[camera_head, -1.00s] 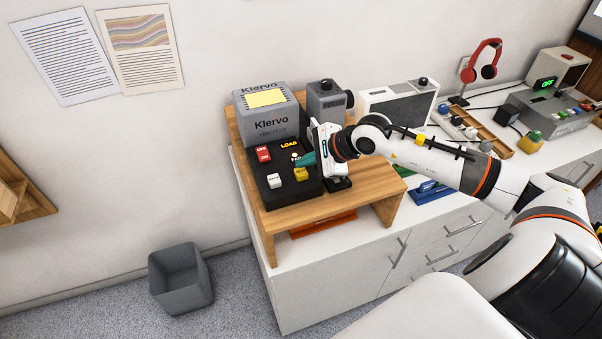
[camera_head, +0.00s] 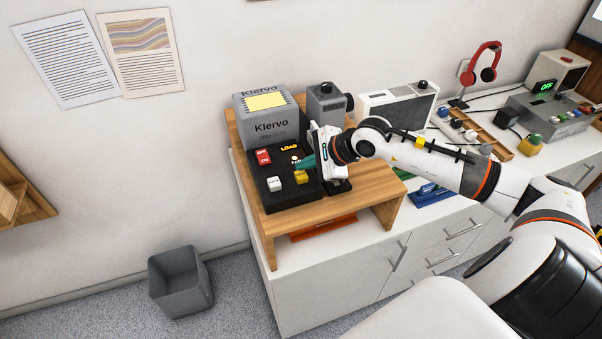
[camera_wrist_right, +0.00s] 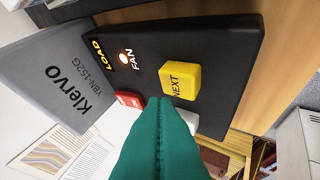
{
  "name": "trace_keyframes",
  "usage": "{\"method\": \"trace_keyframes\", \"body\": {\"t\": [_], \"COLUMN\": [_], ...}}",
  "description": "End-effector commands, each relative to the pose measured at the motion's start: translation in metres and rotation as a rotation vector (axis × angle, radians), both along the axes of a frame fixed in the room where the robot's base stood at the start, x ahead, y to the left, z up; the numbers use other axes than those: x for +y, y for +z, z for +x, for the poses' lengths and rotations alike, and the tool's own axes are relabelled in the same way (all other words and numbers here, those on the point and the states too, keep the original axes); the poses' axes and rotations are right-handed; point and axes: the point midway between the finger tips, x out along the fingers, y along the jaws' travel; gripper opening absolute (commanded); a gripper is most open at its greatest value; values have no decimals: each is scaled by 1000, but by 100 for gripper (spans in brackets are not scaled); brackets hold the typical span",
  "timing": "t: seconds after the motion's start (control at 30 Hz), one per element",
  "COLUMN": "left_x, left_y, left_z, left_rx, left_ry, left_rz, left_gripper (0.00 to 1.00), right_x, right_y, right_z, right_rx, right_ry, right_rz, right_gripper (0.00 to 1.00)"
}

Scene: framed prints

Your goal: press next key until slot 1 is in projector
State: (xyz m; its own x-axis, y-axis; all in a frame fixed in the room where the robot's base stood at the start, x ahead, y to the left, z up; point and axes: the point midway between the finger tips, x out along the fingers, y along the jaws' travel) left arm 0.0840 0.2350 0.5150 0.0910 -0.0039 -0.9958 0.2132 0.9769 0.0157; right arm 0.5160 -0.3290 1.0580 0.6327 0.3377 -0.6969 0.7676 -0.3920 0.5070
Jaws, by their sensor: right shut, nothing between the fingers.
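The grey Klervo projector (camera_head: 270,122) stands on a wooden riser, with a black key panel (camera_head: 283,199) in front. The yellow NEXT key (camera_head: 301,177) is on the panel; in the right wrist view the yellow key (camera_wrist_right: 180,80) reads NEXT. The white key (camera_head: 275,184) and red switch (camera_head: 263,156) are beside it. My right gripper (camera_head: 302,164) is shut and empty, its teal fingertips (camera_wrist_right: 160,103) close to the yellow key. I cannot tell whether they touch it. An orange LOAD label and a small FAN lamp (camera_wrist_right: 127,57) show lit. My left gripper is out of view.
The wooden riser (camera_head: 345,204) stands on a white cabinet. A grey box with a knob (camera_head: 326,103) is right of the projector, and a white device (camera_head: 397,104) stands further right. A grey bin (camera_head: 181,284) is on the floor.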

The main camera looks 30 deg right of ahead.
Motion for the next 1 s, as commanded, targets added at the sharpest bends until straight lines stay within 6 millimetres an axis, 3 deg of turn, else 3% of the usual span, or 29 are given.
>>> {"method": "trace_keyframes", "body": {"t": [0.77, 1.0], "left_x": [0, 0], "left_y": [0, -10], "left_z": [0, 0], "left_rx": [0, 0], "left_ry": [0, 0], "left_rz": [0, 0], "left_gripper": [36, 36], "right_x": [0, 0], "right_y": [0, -7], "right_z": [0, 0], "right_rx": [0, 0], "right_ry": [0, 1], "right_rz": [0, -1], "right_gripper": [0, 0]}}
